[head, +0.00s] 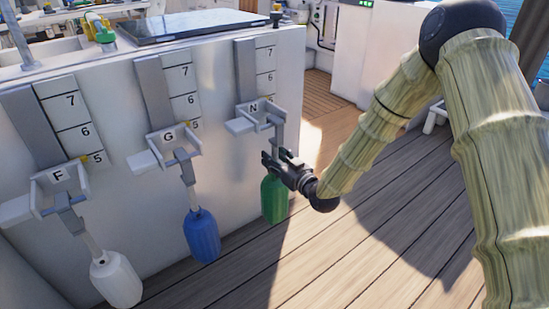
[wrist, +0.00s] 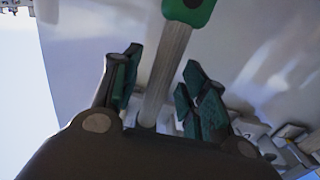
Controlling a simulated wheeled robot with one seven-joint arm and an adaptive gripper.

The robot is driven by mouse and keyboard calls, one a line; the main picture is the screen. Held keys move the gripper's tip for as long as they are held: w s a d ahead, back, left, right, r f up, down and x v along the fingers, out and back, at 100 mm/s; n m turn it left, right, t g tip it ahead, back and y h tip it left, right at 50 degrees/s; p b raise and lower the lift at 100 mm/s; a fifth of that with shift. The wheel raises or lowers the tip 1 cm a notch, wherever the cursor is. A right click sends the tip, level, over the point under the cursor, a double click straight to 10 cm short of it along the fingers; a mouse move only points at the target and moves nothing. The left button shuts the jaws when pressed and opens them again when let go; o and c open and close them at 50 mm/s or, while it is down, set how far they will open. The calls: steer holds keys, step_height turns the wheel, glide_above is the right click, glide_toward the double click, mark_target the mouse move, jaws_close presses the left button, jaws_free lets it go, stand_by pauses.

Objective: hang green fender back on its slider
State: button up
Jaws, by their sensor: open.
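The green fender (head: 273,200) hangs upright against the white wall below the slider marked N (head: 256,114). A grey strap (head: 278,132) runs down from the slider's bracket toward the fender; my gripper hides part of it. My gripper (head: 272,160) is open, just above the green fender and below the slider. In the wrist view the green fender's end (wrist: 190,8) shows at the top. Its grey strap (wrist: 166,70) passes between the two open green-padded fingers of my gripper (wrist: 162,68), with gaps on both sides.
A blue fender (head: 201,236) hangs below the slider marked G (head: 168,144). A white fender (head: 116,279) hangs below the slider marked F (head: 58,186). Numbered scales run up the white wall (head: 125,110). The wooden deck (head: 375,245) at the right is largely clear.

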steer(key=v, duration=1.2)
steer(key=s+d+f+m+g+h+p, duration=0.2)
steer(key=s+d+f+g+h+p, duration=0.1)
steer(key=s+f, duration=0.55)
steer(key=s+d+f+m+g+h+p, duration=0.2)
steer(key=s+d+f+g+h+p, duration=0.1)
steer(key=s+f, duration=0.55)
steer(key=s+d+f+m+g+h+p, duration=0.1)
steer(key=s+d+f+g+p, duration=0.15)
steer(key=s, duration=0.65)
steer(key=s+d+f+m+g+h+p, duration=0.1)
steer(key=s+d+f+g+h, duration=0.15)
steer(key=s, duration=0.55)
steer(key=s+d+f+m+g+h+p, duration=0.1)
steer(key=s+d+f+m+g, duration=0.2)
steer(key=s, duration=0.6)
step_height(320, 180, up, 39)
steer(key=n+p, duration=0.1)
steer(key=p, duration=3.7)
steer(key=shift+w+g, duration=0.2)
steer(key=shift+g, duration=0.1)
